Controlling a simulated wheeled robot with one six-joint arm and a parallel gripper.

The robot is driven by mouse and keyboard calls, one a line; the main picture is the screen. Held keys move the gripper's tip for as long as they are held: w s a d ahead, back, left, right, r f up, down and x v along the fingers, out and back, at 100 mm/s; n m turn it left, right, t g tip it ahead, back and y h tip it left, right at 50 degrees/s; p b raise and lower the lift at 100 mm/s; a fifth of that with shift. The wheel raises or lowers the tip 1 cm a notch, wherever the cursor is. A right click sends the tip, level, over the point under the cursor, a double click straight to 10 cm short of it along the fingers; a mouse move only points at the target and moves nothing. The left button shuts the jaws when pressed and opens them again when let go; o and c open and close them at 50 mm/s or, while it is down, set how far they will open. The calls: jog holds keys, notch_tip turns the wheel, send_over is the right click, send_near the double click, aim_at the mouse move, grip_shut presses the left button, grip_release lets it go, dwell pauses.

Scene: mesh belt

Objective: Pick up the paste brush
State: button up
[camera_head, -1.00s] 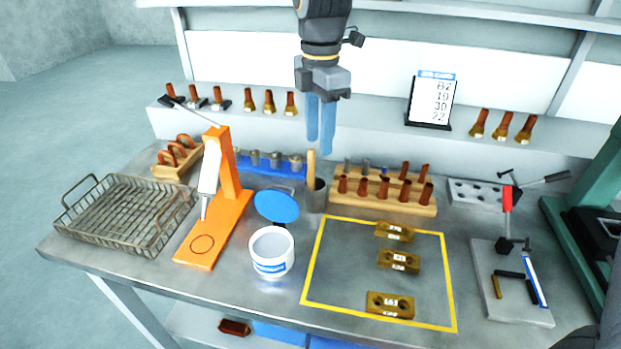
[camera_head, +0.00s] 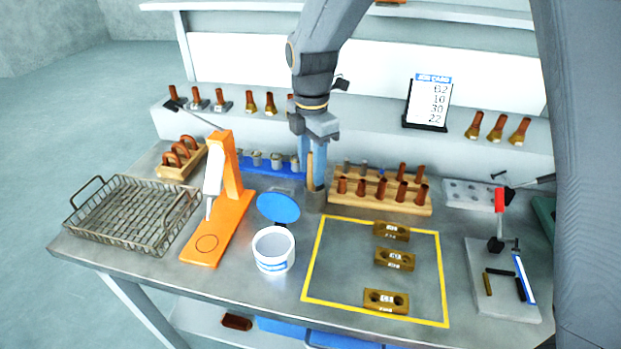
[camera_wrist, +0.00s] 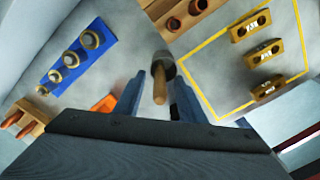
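The paste brush (camera_head: 310,170) stands upright in a grey cup (camera_head: 315,202), with its wooden handle pointing up; its lower end is hidden in the cup. In the wrist view the handle (camera_wrist: 160,92) shows between the two blue fingers, with the cup (camera_wrist: 161,66) beyond it. My gripper (camera_head: 314,174) is above the cup and pointing down. It is open, and in the wrist view (camera_wrist: 160,82) gaps show on both sides of the handle.
A wooden rack with copper pieces (camera_head: 385,203) stands right of the cup, and a blue rack (camera_head: 265,166) behind left. A white tub (camera_head: 273,250) with a raised blue lid (camera_head: 278,208) is in front left. An orange stand (camera_head: 212,235) is further left.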

grip_shut()
jog(key=shift+r, duration=0.15)
